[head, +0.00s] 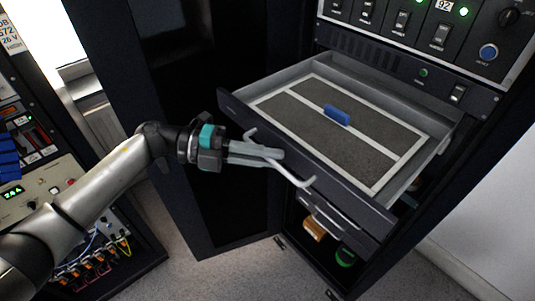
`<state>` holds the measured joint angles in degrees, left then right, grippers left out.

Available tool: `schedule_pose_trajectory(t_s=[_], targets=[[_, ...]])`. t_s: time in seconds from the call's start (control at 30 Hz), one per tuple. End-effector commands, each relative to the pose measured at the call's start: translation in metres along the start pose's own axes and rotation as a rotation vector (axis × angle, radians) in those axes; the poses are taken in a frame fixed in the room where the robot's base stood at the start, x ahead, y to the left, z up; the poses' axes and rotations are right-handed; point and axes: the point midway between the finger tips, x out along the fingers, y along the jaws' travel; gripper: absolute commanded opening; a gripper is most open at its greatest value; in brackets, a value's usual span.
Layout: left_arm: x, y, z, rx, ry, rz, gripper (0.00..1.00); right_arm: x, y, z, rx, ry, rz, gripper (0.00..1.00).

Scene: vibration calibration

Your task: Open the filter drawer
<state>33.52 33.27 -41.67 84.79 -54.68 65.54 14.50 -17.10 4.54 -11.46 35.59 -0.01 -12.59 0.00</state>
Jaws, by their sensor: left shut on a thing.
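The filter drawer (335,183) is pulled out of the dark cabinet, with its front panel facing my left arm. A grey filter panel (365,155) with a white frame lies flat inside it, and a blue handle (337,115) sits on the panel's middle strip. A light metal bar handle (300,180) runs along the drawer front. My left gripper (270,153) is shut on this handle, near its middle. The fingers hide part of the bar. My right gripper is not in view.
A switch panel (410,35) is above the drawer. A dark cabinet door (185,130) stands behind my left arm. Another equipment rack (50,190) is at left. Grey floor is open in front.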

Motion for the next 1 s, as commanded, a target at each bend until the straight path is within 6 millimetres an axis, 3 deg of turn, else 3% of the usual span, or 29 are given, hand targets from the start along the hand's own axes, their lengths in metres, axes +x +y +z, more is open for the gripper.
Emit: schedule_pose_trajectory(t_s=[0.13,0.4,0.53,0.67,1.0], targets=[[0.000,0.000,0.001,0.000,-0.002,0.000,0.26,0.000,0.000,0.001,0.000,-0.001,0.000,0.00],[-0.001,0.000,0.001,0.000,-0.002,0.000,0.26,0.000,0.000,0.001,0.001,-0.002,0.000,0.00],[-0.011,0.002,0.002,0.001,-0.005,0.003,0.26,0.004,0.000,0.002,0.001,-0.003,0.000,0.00],[-0.035,0.003,0.002,0.001,-0.007,0.004,0.26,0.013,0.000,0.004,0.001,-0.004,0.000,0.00],[-0.115,0.003,0.002,0.001,-0.007,0.003,0.26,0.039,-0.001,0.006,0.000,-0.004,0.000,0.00]])
